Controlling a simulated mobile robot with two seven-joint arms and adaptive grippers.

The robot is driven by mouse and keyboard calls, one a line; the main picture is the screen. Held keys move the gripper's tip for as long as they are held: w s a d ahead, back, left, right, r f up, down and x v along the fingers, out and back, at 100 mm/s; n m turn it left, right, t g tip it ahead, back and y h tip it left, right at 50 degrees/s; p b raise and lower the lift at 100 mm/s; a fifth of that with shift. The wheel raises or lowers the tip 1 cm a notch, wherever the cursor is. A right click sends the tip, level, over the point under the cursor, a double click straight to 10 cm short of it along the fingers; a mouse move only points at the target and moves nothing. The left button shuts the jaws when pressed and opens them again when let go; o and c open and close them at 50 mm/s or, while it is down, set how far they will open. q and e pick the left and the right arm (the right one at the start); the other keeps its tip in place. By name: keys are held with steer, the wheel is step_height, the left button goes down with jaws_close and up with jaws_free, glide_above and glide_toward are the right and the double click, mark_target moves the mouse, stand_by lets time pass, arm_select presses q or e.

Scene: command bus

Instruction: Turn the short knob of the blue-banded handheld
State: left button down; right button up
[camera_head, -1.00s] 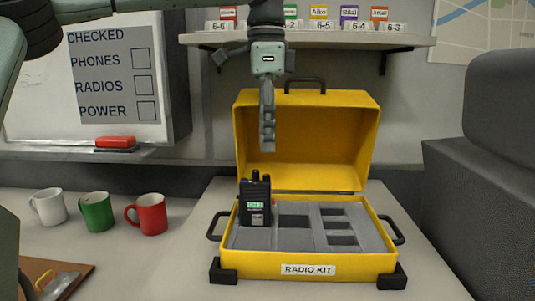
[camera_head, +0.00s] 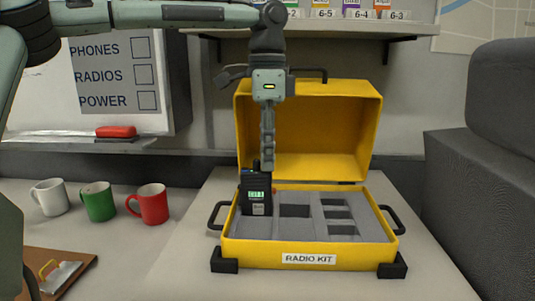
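A black handheld (camera_head: 257,195) stands upright in the left slot of the grey foam in an open yellow radio kit case (camera_head: 308,257). It has a lit green display, and a little blue shows at its top left. My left gripper (camera_head: 267,166) points straight down, with its fingertips at the top right of the handheld. The fingers are seen edge-on, so their gap does not show. They hide the right part of the handheld's top, and the short knob cannot be made out. Whether they touch it is unclear. My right gripper is out of view.
The raised yellow lid (camera_head: 325,125) stands close behind my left gripper. The other foam slots look empty. White, green and red mugs (camera_head: 153,204) and a clipboard (camera_head: 55,275) are at the left. A shelf (camera_head: 390,35) hangs above.

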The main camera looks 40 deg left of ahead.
arm_select(q)
steer(key=shift+n, duration=0.7)
steer(key=c, duration=1.6)
jaws_free()
steer(key=shift+o, duration=0.2)
step_height(320, 180, up, 12)
steer(key=shift+w+a, duration=0.15)
